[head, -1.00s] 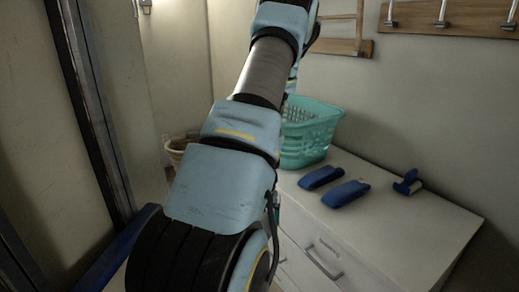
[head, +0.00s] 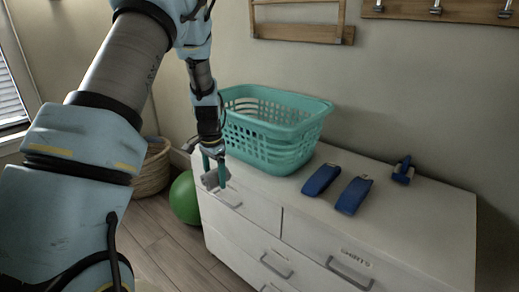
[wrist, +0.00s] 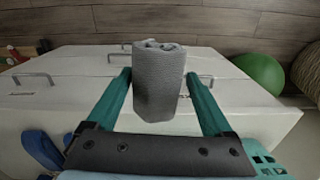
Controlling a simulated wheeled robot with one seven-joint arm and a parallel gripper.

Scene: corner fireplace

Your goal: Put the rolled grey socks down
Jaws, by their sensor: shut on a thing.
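The rolled grey socks (wrist: 157,80) are a small upright-looking roll between the two teal fingers of my gripper (wrist: 158,90) in the wrist view. In the head view the grey roll (head: 210,180) shows at the tips of my gripper (head: 215,172), in front of the left end of the white dresser (head: 400,225). My gripper is shut on the socks and holds them in the air, left of and below the rim of the teal laundry basket (head: 285,150). The basket stands on the dresser top at the back left. Its inside is mostly hidden.
Two blue objects (head: 352,195) and a blue-handled item (head: 403,170) lie on the dresser right of the basket. The dresser's front right top is clear. A green ball (head: 185,198) and a wicker basket (head: 152,168) are on the wooden floor at left.

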